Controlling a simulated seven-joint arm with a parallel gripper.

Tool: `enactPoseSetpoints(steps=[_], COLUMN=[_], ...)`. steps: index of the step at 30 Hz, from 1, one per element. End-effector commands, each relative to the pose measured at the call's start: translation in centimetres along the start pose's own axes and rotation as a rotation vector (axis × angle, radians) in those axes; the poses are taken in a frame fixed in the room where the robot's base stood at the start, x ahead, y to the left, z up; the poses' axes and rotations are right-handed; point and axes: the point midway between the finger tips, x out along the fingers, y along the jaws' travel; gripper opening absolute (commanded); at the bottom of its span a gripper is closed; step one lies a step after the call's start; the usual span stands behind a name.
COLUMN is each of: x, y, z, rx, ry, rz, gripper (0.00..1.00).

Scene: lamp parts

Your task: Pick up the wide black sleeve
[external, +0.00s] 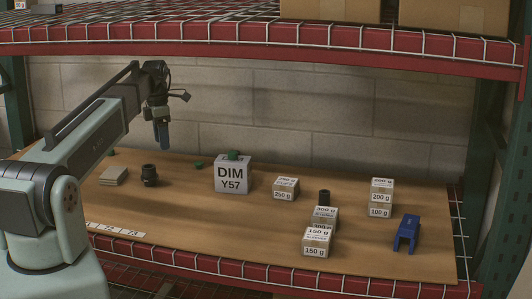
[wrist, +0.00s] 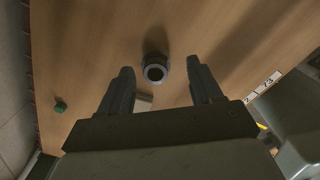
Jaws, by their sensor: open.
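A wide black sleeve (external: 149,175) stands upright on the wooden board at the left, with a stepped outline. A narrower black cylinder (external: 324,197) stands by the weight boxes at the right.
Flat tan pieces (external: 113,175) lie left of the sleeve. A grey DIM Y57 box (external: 232,176) with a green piece on top stands to its right. Small green piece (external: 197,164), labelled weight boxes (external: 317,241) and a blue clamp-like part (external: 407,233) lie farther right. A shelf (external: 200,30) is overhead.

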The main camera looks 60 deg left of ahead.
Motion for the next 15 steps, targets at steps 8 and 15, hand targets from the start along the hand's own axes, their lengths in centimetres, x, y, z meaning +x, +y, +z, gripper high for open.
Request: enactPoseSetpoints(steps=[8, 15], x=[0.5, 0.8], y=[-6.5, -13.3], z=[12.2, 20.7], rx=[0.271, 0.479], ry=[-0.100, -0.180], rz=[-0.044, -0.085], gripper=[0.64, 0.64])
